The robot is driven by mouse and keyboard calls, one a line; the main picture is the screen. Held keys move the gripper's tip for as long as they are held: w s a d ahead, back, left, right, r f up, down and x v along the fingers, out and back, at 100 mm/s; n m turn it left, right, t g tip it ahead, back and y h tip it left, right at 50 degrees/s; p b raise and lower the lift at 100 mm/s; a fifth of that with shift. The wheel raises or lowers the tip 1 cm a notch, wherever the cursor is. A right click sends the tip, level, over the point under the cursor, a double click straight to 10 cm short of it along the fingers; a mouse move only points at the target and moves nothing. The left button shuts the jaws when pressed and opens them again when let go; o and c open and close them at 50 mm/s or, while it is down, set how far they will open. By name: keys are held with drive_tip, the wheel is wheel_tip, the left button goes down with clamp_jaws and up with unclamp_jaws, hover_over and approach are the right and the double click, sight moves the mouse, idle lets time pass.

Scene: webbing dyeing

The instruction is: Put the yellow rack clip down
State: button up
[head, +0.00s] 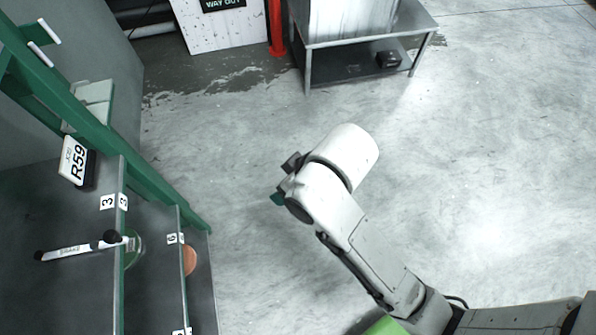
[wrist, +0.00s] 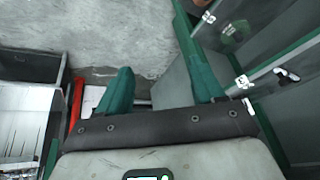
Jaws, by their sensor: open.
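I see no yellow rack clip in either view. My gripper (wrist: 160,65) shows two green fingers standing well apart in the wrist view, open with nothing between them. In the head view the green fingertip of my gripper (head: 277,198) shows at the end of my white arm, mostly hidden behind the wrist. It is over open floor, to the right of the green-framed rack (head: 160,185) and apart from it in that picture.
The rack has grey bays with number labels (head: 175,238), a white bar with black ends (head: 78,250), an R59 sign (head: 75,160) and an orange disc (head: 190,261). A metal table (head: 345,70) and red post (head: 275,25) stand behind. The middle floor is clear.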

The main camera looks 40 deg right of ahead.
drive_tip(key=s+d+f+m+g+h, duration=0.1)
drive_tip(key=s+d+f, duration=0.3)
drive_tip(key=s+d, duration=0.2)
drive_tip(key=s+d+f+m+g+h, duration=0.1)
drive_tip(key=s+d+f, duration=0.3)
drive_tip(key=s, duration=0.5)
drive_tip(key=shift+d+m+g+h, duration=0.4)
drive_tip(key=shift+d+m+g, duration=0.35)
drive_tip(key=shift+d, duration=0.4)
drive_tip(key=shift+s, duration=0.1)
drive_tip(key=f+b, duration=0.5)
drive_tip(key=shift+a+f, duration=0.25)
